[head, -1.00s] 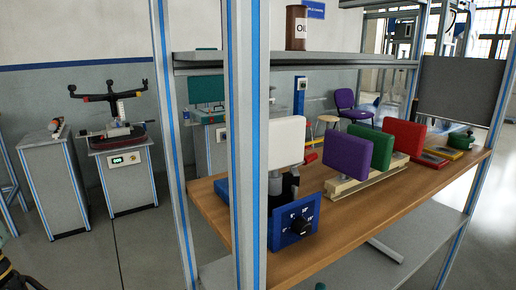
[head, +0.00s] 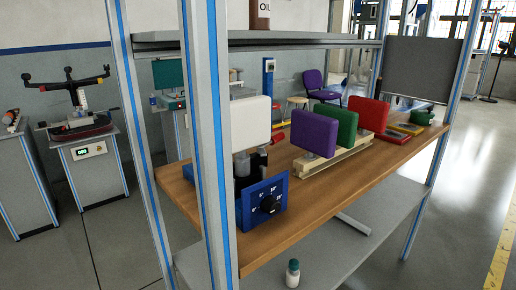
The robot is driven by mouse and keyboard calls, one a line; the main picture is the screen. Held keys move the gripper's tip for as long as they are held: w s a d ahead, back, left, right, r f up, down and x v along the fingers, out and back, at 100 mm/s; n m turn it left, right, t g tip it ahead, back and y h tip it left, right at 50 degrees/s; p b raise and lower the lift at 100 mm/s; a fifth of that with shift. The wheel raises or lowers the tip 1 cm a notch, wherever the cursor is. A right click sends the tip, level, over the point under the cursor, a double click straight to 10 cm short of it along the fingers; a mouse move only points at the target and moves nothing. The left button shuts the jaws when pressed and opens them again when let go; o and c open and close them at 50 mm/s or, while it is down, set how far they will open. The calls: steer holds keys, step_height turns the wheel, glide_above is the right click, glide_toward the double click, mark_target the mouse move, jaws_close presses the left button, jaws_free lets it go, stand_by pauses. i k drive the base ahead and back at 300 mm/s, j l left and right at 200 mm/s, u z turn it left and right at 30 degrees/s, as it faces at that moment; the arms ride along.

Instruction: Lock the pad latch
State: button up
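A white pad (head: 249,123) stands upright on dark and grey posts (head: 244,165) on the wooden bench top, in the head view. A blue panel with a black dial (head: 267,204) and white marks sits below it, at the bench's near edge. Purple (head: 316,135), green (head: 345,128) and red (head: 368,117) pads stand in a row on a pale wooden rack (head: 336,157) to the right. I cannot make out a pad latch; frame posts cover part of the bench's left side. My gripper is not in view.
Metal frame posts (head: 207,140) and an upper shelf (head: 290,40) bound the bench (head: 390,160). A small white bottle with a green cap (head: 293,273) stands on the lower shelf. Red and yellow items (head: 405,130) lie at the far right. Open floor (head: 470,180) shows at right.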

mark_target(275, 139)
steer(key=j+z, duration=0.1)
steer(key=j, duration=0.35)
steer(key=k+j+z, duration=0.1)
steer(key=j, duration=0.35)
steer(key=k+j+z, duration=0.15)
steer(key=j, duration=0.3)
steer(key=j+z, duration=0.1)
steer(key=j, duration=0.35)
steer(key=k+j+z, duration=0.1)
steer(key=j, duration=0.3)
steer(key=k+j+z, duration=0.1)
steer(key=j, duration=0.35)
steer(key=i, duration=0.4)
